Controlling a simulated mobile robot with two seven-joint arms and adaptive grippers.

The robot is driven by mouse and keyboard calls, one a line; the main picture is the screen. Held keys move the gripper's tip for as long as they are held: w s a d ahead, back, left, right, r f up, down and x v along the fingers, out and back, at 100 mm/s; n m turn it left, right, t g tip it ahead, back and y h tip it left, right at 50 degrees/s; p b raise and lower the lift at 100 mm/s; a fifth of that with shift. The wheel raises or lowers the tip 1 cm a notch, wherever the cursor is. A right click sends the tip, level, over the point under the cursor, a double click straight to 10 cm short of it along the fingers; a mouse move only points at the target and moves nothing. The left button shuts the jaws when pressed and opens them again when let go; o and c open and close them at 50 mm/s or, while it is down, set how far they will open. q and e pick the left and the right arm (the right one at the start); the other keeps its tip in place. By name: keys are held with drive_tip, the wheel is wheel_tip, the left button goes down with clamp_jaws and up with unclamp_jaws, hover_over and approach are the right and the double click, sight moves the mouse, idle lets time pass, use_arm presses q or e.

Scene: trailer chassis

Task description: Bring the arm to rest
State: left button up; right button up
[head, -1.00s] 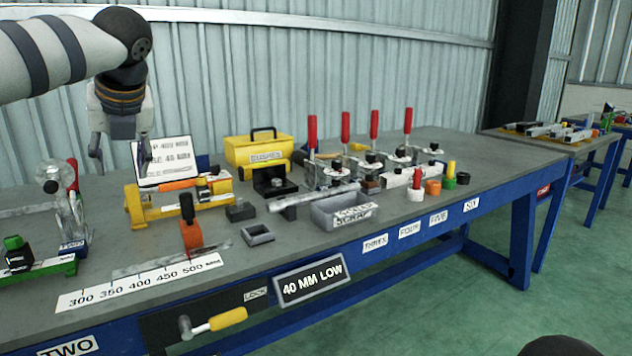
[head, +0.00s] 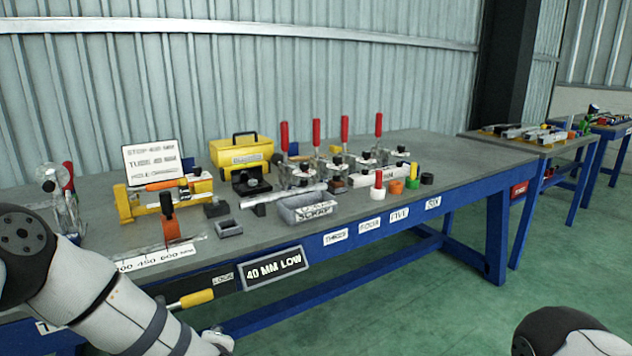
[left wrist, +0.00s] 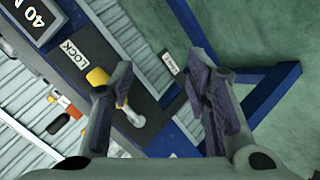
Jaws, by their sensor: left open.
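My left arm (head: 110,310) crosses the lower left of the head view, low in front of the bench. My left gripper (left wrist: 158,72) shows in the left wrist view with its two fingers spread apart and nothing between them. Its fingers appear in front of the bench's front panel and the floor. A yellow lock handle (left wrist: 97,78) shows beside the left finger, partly covered by it; I cannot tell the gap. In the head view this handle (head: 197,298) sticks out past my arm. A rounded part of my body shows at bottom right. My right gripper is out of view.
The blue-framed bench (head: 430,150) carries a yellow toolbox (head: 240,156), red-handled clamps (head: 316,134), a grey scrap tray (head: 308,210) and a yellow fixture (head: 125,205). A "40 MM LOW" sign (head: 273,267) hangs on its front. Green floor (head: 400,310) is open at right.

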use_arm(q)
drive_tip(key=s+d+f+m+g+h, duration=0.25)
drive_tip(key=s+f+m, duration=0.5)
drive_tip(key=s, duration=0.55)
drive_tip(key=s+a+m+g, duration=0.1)
drive_tip(key=s+m+g, duration=0.2)
drive_tip(key=s, duration=0.8)
drive_tip(key=s+a+f+m+g+h+p, duration=0.1)
drive_tip(key=s+a+m+g, duration=0.1)
drive_tip(key=s, duration=1)
drive_tip(key=s+a+f+m+g+h+p, duration=0.1)
drive_tip(key=s+m+g, duration=0.3)
drive_tip(key=s, duration=0.8)
drive_tip(key=shift+a, duration=0.25)
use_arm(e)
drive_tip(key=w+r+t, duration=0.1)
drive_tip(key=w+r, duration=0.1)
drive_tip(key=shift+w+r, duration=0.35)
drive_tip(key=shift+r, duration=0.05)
use_arm(q)
drive_tip(key=shift+w, duration=0.1)
